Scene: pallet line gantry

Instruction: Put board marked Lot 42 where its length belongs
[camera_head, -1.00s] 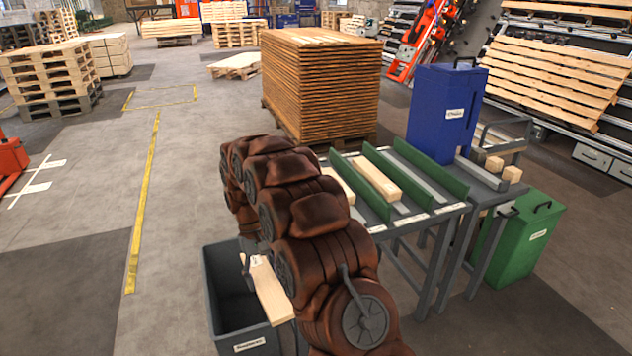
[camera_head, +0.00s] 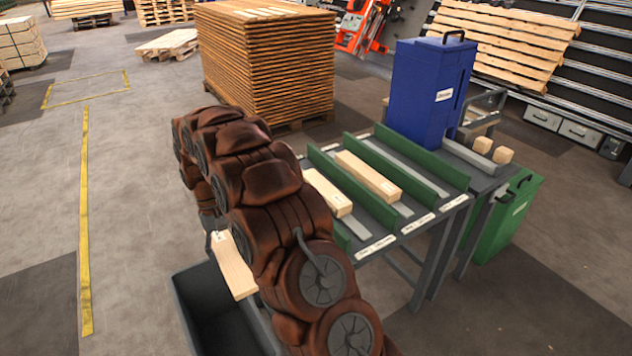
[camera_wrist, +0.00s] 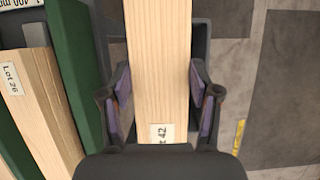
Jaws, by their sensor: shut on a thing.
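The board marked Lot 42 (camera_wrist: 158,70) is pale wood, and its label, partly covered, shows near my gripper in the wrist view. My gripper (camera_wrist: 160,100) is shut on this board, with a finger on each long side. In the head view the board (camera_head: 232,265) hangs over the dark bin (camera_head: 205,320), and my arm hides my gripper. The sorting table with green dividers (camera_head: 405,165) stands to the right. Two boards lie in its lanes, one (camera_head: 368,176) in a middle lane and one (camera_head: 328,192) further left. The wrist view shows a board marked Lot 26 (camera_wrist: 40,110) beside a green divider (camera_wrist: 75,60).
A blue box (camera_head: 430,95) stands at the table's back right, with small wood blocks (camera_head: 483,145) beside it. A green bin (camera_head: 507,220) stands on the floor at the right. A tall stack of boards (camera_head: 268,65) is behind.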

